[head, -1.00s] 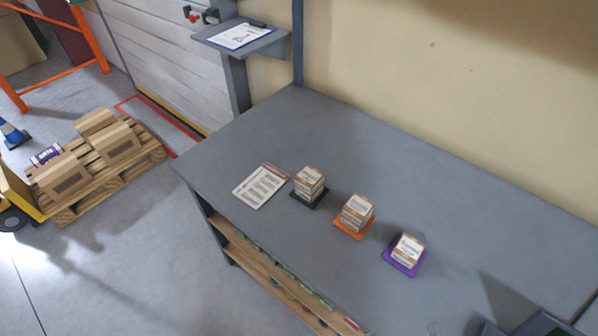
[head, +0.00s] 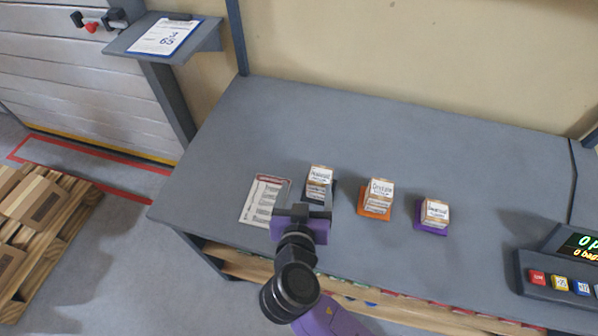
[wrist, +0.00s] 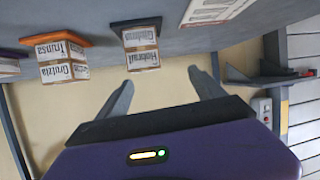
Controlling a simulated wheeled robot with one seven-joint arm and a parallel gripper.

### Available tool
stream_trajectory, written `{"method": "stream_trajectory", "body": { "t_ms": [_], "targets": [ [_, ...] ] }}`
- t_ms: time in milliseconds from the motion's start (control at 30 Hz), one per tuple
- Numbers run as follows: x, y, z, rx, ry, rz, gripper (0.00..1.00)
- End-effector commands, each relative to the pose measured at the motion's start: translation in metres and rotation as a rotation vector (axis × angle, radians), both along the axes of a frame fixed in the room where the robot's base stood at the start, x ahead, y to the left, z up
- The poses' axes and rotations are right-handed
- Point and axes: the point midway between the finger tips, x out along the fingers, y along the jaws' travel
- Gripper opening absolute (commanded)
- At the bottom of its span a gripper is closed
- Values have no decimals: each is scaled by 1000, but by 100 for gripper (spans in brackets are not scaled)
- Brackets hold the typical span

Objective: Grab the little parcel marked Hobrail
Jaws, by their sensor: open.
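The small white-and-brown parcel marked Hobrail (head: 320,173) is at the top of the leftmost stack, on a black mat. In the wrist view, which shows the table at the top of the picture, Hobrail (wrist: 142,59) can be read on it, with another labelled parcel (wrist: 139,37) against it. My gripper (head: 302,212) is at the table's front side, just before this stack, and hides part of its lower side in the head view. In the wrist view its two fingers (wrist: 165,85) are spread and empty, pointing toward the stack and apart from it.
A middle stack (head: 379,192) stands on an orange mat and a right one (head: 435,211) on a purple mat. A printed sheet (head: 264,198) lies left of the black mat. A button console (head: 560,280) is at the right. The table behind the stacks is clear.

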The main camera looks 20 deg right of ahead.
Motion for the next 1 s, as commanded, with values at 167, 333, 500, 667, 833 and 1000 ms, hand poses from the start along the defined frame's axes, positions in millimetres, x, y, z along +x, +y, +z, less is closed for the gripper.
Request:
{"method": "stream_trajectory", "body": {
  "t_ms": [167, 333, 500, 667, 833, 1000],
  "targets": [
    [-15, -22, -5, 42, -14, -134, 78],
    [-9, -28, -9, 67, -23, -154, 78],
    [5, -37, -14, 67, -24, -152, 78],
    [21, -44, -17, 66, -22, -150, 78],
    [41, -55, -27, 66, -22, -150, 78],
    [48, -60, -32, 67, -21, -148, 78]
  ]
}}
